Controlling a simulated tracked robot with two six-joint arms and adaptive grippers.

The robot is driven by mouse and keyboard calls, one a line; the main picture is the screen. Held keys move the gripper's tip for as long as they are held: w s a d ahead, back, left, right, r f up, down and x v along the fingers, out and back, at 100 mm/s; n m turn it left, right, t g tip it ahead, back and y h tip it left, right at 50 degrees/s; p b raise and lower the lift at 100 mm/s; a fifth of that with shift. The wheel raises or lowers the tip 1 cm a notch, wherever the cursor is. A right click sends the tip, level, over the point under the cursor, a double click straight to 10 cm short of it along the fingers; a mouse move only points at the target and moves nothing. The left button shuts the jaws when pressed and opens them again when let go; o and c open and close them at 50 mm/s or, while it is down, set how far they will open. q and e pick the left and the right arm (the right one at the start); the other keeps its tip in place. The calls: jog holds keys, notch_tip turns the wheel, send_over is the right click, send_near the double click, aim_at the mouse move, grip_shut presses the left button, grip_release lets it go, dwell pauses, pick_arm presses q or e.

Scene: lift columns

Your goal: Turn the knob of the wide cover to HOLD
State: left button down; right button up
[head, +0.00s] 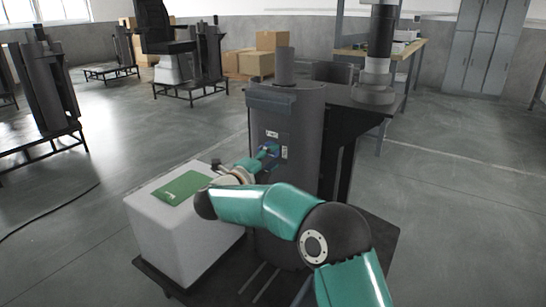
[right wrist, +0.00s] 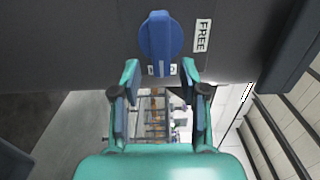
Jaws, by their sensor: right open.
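The wide cover (head: 300,125) is a dark grey upright housing in the middle of the head view, with small white labels on its face. Its round blue knob (right wrist: 158,38) shows in the right wrist view, its raised grip running up and down. A FREE label (right wrist: 201,36) is to its right. A second label (right wrist: 153,70) is below it, partly hidden by the grip's lower end and unreadable. My right gripper (right wrist: 160,78) is open, its fingertips apart just below the knob, with nothing between them. In the head view the right gripper (head: 268,151) is at the cover's face. My left gripper is out of view.
A white box (head: 175,235) with a green panel (head: 182,188) on top stands left of the cover. A black stand (head: 350,125) adjoins the cover on the right. Other columns and cardboard boxes (head: 255,63) stand behind. Floor at the right is clear.

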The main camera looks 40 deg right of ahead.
jog(key=v, duration=1.1)
jog(key=shift+w, duration=0.15)
jog(key=w+a+f+n+t+y, duration=0.2)
jog(key=w+f+n+t+y, duration=0.15)
jog(key=f+n, duration=0.5)
jog(key=w+a+f+n+t+y, duration=0.25)
jog(key=f+n+y, duration=0.25)
jog(key=f, duration=0.6)
jog(key=s+a+f+n+g+y, duration=0.1)
jog(key=s+a+f+n+y, duration=0.25)
jog(key=f, duration=0.45)
jog(key=s+a+f+n+g+y, duration=0.25)
jog(key=s+f+n, duration=0.2)
jog(key=f, duration=0.35)
jog(key=s+a+f+n+g+y, duration=0.2)
jog(key=s+f+n+g, duration=0.15)
jog(key=s, duration=0.55)
jog(key=s+a+f+n+g+y, duration=0.25)
jog(key=s+f, duration=0.25)
jog(key=s, duration=0.5)
jog(key=s+a+f+n+g+y, duration=0.2)
jog(key=s+a+f+g, duration=0.15)
jog(key=s, duration=0.55)
notch_tip(320, 180, up, 36)
jog(key=p, duration=3.6)
jog(key=shift+d+t, duration=0.25)
jog(key=shift+t, duration=0.05)
